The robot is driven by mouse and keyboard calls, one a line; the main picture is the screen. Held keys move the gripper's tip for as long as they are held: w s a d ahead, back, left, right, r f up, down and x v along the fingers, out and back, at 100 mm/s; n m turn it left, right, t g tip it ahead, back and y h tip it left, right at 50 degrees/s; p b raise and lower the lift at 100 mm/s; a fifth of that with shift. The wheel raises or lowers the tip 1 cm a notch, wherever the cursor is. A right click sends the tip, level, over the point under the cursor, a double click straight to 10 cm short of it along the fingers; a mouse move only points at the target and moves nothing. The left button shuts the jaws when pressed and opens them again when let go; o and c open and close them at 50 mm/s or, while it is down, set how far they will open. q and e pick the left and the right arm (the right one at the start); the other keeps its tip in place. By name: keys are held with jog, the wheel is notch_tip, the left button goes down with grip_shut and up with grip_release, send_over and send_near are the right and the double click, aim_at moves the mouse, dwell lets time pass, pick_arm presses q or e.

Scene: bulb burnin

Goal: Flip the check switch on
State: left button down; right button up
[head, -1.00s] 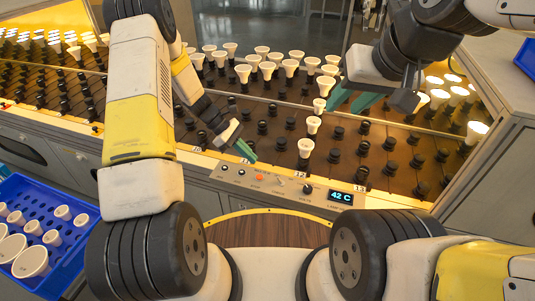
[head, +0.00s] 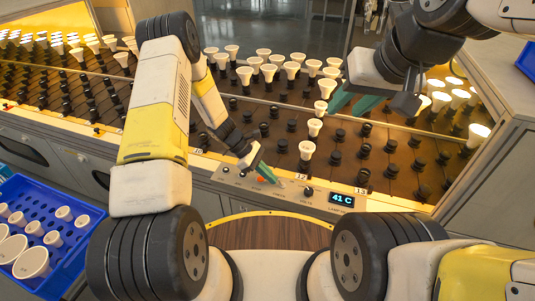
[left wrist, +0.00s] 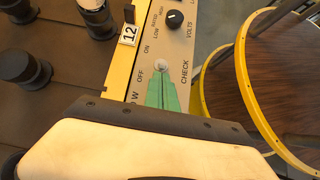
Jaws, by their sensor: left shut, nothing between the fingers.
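The check switch (left wrist: 159,65) is a small pale lever on the beige control panel (left wrist: 185,45), between the OFF and CHECK labels in the left wrist view. In the head view it is near my left fingertips (head: 267,174). My left gripper is shut and empty, its green fingers (left wrist: 163,93) pointing at the switch with the tips at or just short of it; I cannot tell whether they touch. The lever's exact tilt is unclear. My right gripper (head: 354,103) is open and empty above the rack at the right.
A black VOLTS knob (left wrist: 175,19) sits beside the switch. The panel's display (head: 341,199) reads 41 C. Racks of black sockets hold several white bulbs (head: 307,149), some lit at the right. A blue crate (head: 75,255) of bulbs stands at the left.

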aim_at(280, 180)
pick_arm(q)
jog(key=shift+s+d+r+t+y, duration=0.1)
jog(key=shift+d+r+t+y, duration=0.25)
jog(key=shift+y, duration=0.55)
jog(key=shift+s+d+r+t+y, duration=0.15)
jog(key=shift+d+r+t+y, duration=0.3)
jog(key=shift+y, duration=0.55)
jog(key=y, duration=0.1)
jog(key=d+y, duration=0.1)
jog(key=t+y, duration=0.1)
jog(key=shift+s+d+r+y, duration=0.3)
jog(key=shift+r+y, duration=0.1)
jog(key=shift+r, duration=0.1)
jog(key=shift+r, duration=0.7)
jog(key=shift+r, duration=0.1)
